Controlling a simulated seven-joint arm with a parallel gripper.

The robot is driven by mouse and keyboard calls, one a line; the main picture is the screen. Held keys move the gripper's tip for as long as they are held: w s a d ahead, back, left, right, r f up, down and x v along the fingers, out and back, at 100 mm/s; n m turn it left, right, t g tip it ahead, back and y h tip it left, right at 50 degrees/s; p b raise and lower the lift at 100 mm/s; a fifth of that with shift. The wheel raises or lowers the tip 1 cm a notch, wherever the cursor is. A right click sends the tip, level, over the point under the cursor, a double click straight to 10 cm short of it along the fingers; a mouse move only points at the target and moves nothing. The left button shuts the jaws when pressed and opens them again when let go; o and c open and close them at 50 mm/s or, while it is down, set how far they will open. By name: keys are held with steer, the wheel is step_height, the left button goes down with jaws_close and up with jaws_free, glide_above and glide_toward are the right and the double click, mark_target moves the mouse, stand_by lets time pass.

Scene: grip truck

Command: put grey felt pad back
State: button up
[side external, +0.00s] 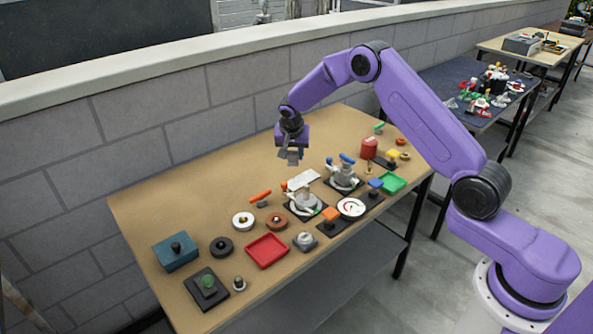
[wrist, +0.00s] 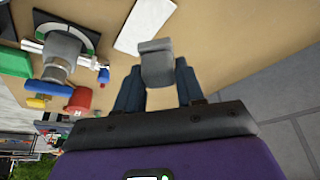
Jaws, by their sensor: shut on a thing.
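My gripper (side external: 290,152) is held above the back part of the tan table, clear of its top. In the wrist view its two dark fingers (wrist: 160,80) are closed on a grey piece, which I take to be the grey felt pad (wrist: 157,63). The pad sticks out past the fingertips, and its gripped part is partly hidden. In the side view the pad is small and hard to tell from the fingers. A white flat rectangle (side external: 304,179) lies on the table in front of the gripper; it also shows in the wrist view (wrist: 146,26).
Valve-like fixtures (side external: 304,201) on dark bases stand in front of the gripper. A red tray (side external: 266,250), a green tray (side external: 392,182), a teal box (side external: 175,252) and a red cylinder (side external: 369,148) are around them. The table's back left is bare, along a grey block wall (side external: 150,130).

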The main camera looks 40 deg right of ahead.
steer(key=shift+s+a+r, duration=0.3)
steer(key=shift+s+r, duration=0.05)
steer(key=shift+s, duration=0.05)
steer(key=s+a+r+n, duration=0.1)
steer(key=s, duration=0.2)
steer(key=s+a+r+n, duration=0.1)
steer(key=s, duration=0.2)
steer(key=s+a+r+n+t+y, duration=0.1)
steer(key=s+a+n, duration=0.1)
steer(key=s, duration=0.1)
steer(key=shift+s+r, duration=0.1)
steer(key=shift+r, duration=0.3)
steer(key=shift+n, duration=0.3)
steer(key=w+f, duration=0.1)
steer(key=w, duration=0.1)
steer(key=w+f, duration=0.1)
steer(key=w, duration=0.2)
steer(key=w+f, duration=0.2)
steer(key=w, duration=0.1)
steer(key=shift+a, duration=0.35)
steer(key=w+f, duration=0.4)
steer(key=f, duration=0.1)
steer(key=shift+w+f, duration=0.1)
steer(key=shift+w, duration=0.15)
steer(key=shift+w+f, duration=0.25)
steer(key=shift+f, duration=1.6)
steer(key=shift+f, duration=0.15)
